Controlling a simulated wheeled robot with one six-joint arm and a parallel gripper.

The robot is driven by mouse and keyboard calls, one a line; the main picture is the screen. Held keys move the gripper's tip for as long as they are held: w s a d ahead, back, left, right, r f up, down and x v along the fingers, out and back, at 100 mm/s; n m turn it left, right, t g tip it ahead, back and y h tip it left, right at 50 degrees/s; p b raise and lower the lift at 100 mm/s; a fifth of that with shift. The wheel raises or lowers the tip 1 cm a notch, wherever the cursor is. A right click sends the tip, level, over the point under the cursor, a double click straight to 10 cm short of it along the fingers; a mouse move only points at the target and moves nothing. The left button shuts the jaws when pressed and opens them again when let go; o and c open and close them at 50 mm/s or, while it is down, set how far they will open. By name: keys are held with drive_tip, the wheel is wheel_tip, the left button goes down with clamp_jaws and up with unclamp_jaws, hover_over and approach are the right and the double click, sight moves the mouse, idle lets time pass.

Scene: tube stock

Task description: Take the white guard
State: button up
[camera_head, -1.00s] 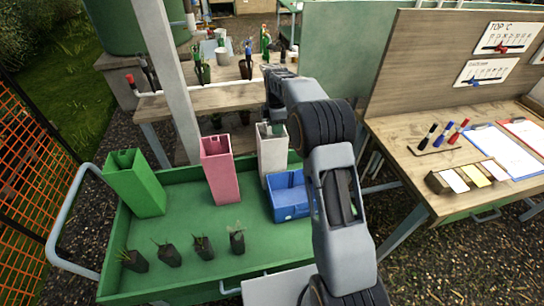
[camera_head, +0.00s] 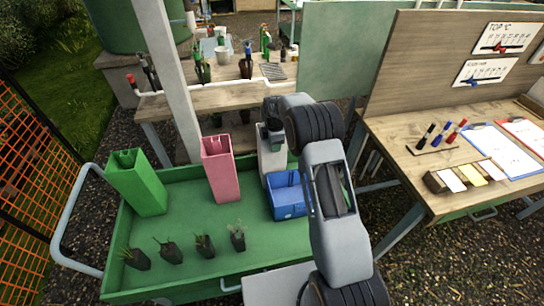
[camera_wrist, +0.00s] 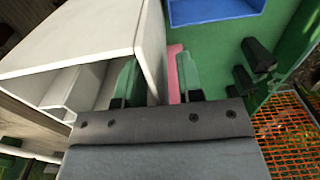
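The white guard (camera_head: 272,165) is a tall, square, hollow tube standing upright at the back of the green cart. My gripper (camera_head: 270,135) is at its top and hides part of its rim in the head view. In the wrist view the white guard (camera_wrist: 95,38) fills the upper left, with its open end facing me. My gripper (camera_wrist: 158,80) is open there. One green-tipped finger is at the guard's opening, and the other is outside its wall, with a gap between that finger and the wall.
The pink guard (camera_head: 220,178) stands to the left, and the green guard (camera_head: 136,185) farther left. A blue crate (camera_head: 288,206) sits close in front of the white guard. Several potted seedlings (camera_head: 170,252) line the cart's front. The cart bed's middle (camera_head: 190,222) is clear.

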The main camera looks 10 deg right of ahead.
drive_tip(key=shift+c, duration=0.2)
clamp_jaws()
drive_tip(key=shift+r, duration=0.15)
idle(0.4)
